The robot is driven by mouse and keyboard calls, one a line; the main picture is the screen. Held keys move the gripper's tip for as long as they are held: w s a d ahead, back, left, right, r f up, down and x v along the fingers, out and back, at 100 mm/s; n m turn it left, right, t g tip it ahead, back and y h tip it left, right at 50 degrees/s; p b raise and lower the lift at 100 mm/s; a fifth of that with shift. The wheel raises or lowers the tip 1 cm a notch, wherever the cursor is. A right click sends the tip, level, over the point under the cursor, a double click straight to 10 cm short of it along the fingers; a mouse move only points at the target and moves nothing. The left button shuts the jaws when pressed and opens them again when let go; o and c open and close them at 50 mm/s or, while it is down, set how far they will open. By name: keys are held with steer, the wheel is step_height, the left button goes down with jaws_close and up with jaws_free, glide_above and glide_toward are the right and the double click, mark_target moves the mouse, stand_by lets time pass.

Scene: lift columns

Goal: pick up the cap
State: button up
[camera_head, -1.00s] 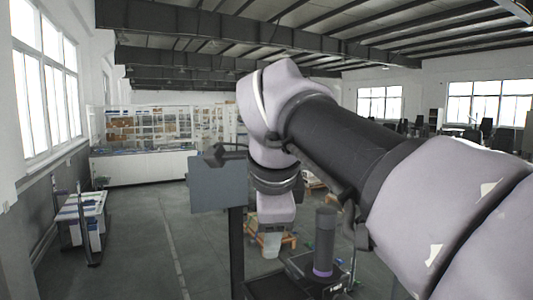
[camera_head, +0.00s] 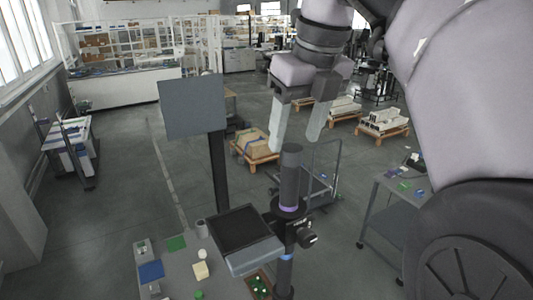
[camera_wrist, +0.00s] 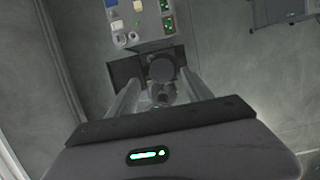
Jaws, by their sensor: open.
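No separate cap can be made out for certain. A dark upright cylinder (camera_head: 290,178) with a purple ring at its base stands on a black column and may be or carry it. My gripper (camera_head: 298,130) points down above this cylinder, with its two pale fingers apart and nothing held. In the wrist view, a dark round top (camera_wrist: 162,69) shows between the spread fingers of my gripper (camera_wrist: 161,78). It looks farther away than the fingertips; the exact gap cannot be told.
A table (camera_head: 180,262) with a blue mat (camera_head: 151,271), a cream block (camera_head: 200,271) and other small items stands at the front. A black-topped tray (camera_head: 240,230) and a grey panel (camera_head: 193,107) are left of the cylinder. A cart (camera_head: 385,208) is to the right.

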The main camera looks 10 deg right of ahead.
mark_target(293, 148)
steer(key=x, duration=0.3)
steer(key=shift+w+d+f+b, duration=0.1)
steer(key=shift+f+b, duration=0.1)
steer(key=shift+b, duration=0.15)
steer(key=shift+w+f, duration=0.15)
steer(key=shift+w, duration=0.05)
steer(key=shift+s, duration=0.1)
steer(key=c, duration=0.4)
jaws_close()
steer(key=shift+d, duration=0.1)
